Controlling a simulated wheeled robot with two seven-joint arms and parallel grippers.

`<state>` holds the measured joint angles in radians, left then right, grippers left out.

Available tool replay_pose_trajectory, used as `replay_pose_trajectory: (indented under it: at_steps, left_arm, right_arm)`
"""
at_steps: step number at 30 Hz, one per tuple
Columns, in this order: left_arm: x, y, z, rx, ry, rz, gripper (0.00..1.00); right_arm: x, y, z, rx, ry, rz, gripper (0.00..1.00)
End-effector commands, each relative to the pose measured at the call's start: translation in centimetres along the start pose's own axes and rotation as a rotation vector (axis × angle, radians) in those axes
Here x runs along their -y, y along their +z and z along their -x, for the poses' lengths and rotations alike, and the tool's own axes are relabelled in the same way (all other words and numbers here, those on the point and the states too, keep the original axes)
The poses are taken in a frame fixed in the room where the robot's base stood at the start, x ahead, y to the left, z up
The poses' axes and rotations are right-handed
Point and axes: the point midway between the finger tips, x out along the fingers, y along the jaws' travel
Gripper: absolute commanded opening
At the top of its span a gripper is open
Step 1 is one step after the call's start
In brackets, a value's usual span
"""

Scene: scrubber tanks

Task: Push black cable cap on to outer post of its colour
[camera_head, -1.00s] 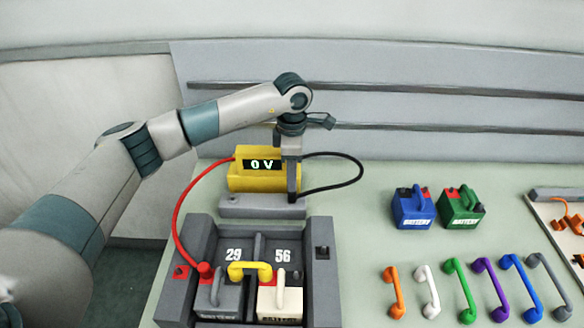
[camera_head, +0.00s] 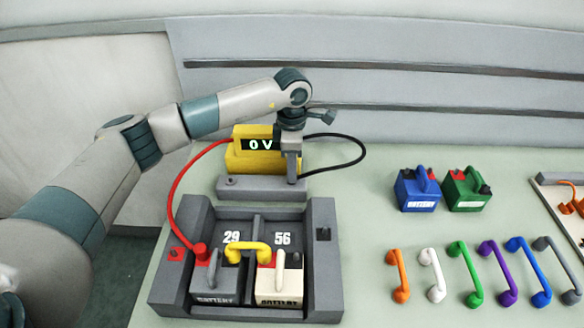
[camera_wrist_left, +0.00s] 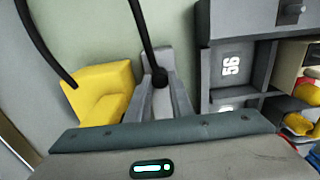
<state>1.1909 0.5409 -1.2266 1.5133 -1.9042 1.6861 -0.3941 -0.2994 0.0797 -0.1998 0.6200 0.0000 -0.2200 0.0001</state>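The black cable (camera_head: 362,155) loops from the yellow meter (camera_head: 240,160), which reads 0 V, to the grey holder block (camera_head: 255,190). Its black cap (camera_wrist_left: 160,80) lies between the fingers of my left gripper (camera_wrist_left: 161,95) in the left wrist view. In the head view my left gripper (camera_head: 293,172) points down at the block's right end; its grip on the cap is unclear. The white battery (camera_head: 278,285) has a dark outer post (camera_head: 295,260) at its right. The red cable's cap (camera_head: 199,253) sits on the grey battery (camera_head: 214,282). My right gripper is not in view.
A yellow link (camera_head: 249,251) joins both batteries in the dark grey tray (camera_head: 322,275), marked 29 and 56. Blue (camera_head: 416,190) and green (camera_head: 466,190) batteries stand to the right. Several coloured links, including an orange one (camera_head: 398,275), lie at front right. The table between is clear.

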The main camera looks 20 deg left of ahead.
Motion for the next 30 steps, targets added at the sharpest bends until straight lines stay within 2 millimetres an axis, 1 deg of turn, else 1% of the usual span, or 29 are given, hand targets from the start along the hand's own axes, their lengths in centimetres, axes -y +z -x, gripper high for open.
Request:
replay_pose_trajectory:
  at_steps: [15, 30]
  left_arm:
    - [0.0, 0.0, 0.1, 0.000, 0.000, 0.000, 0.00]
    - [0.0, 0.0, 2.4, 0.000, 0.001, -0.001, 0.00]
  right_arm:
    - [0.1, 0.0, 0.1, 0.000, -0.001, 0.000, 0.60]
    - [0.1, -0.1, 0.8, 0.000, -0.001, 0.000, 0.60]
